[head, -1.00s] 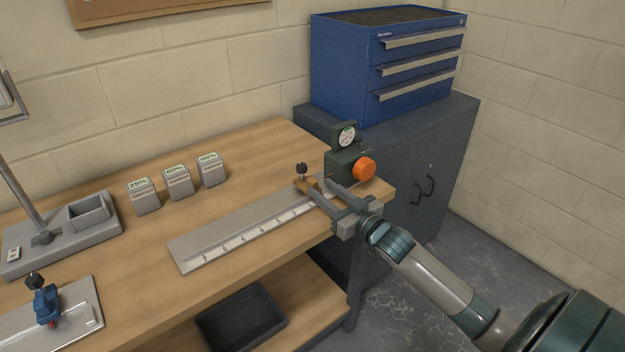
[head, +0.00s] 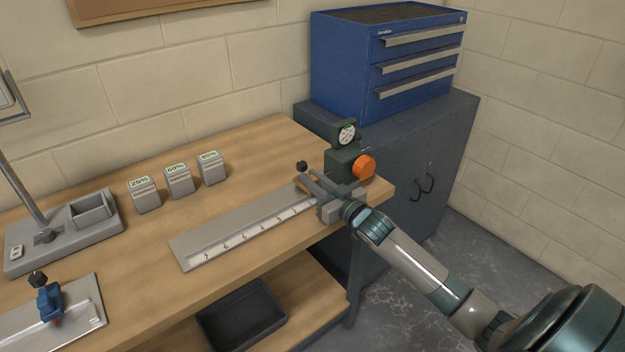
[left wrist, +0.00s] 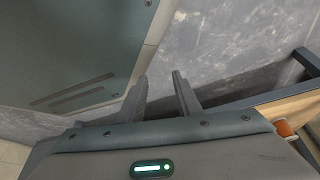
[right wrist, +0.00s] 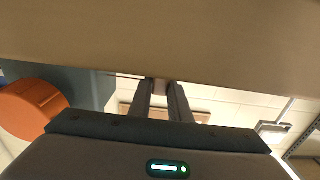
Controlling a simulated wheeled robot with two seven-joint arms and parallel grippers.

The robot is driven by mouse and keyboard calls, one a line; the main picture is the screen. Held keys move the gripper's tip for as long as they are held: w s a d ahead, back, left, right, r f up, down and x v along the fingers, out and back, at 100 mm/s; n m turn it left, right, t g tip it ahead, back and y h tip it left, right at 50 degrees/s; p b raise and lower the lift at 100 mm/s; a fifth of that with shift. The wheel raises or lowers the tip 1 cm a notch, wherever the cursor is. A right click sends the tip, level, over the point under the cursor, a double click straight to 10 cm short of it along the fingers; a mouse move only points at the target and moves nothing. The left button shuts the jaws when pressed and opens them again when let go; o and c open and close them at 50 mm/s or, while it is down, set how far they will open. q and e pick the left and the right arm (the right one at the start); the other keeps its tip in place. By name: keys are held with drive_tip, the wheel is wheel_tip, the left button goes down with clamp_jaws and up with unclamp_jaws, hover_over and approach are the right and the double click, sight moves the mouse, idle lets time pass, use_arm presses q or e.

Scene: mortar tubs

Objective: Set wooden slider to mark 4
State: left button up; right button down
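The wooden slider (head: 307,184), a small brown block with a black knob (head: 302,166) above it, sits near the right end of the metal scale plate (head: 225,226). The plate's white strip carries several numbered marks, too small to read surely. My right gripper (head: 312,178) reaches in from the right, its fingers close together around the slider and partly hiding it. In the right wrist view a small block (right wrist: 161,87) fills the gap between the fingertips. My left gripper (left wrist: 160,85) is open and empty over grey floor, out of the head view.
A gauge device with an orange knob (head: 364,167) stands just behind my right gripper. Three labelled grey blocks (head: 179,181) stand behind the plate. A blue clamp (head: 48,300) on another plate is at left. A dark bin (head: 240,316) sits on the lower shelf.

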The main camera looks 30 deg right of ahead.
use_arm(q)
drive_tip(key=shift+w+r, duration=0.1)
drive_tip(key=shift+r, duration=0.05)
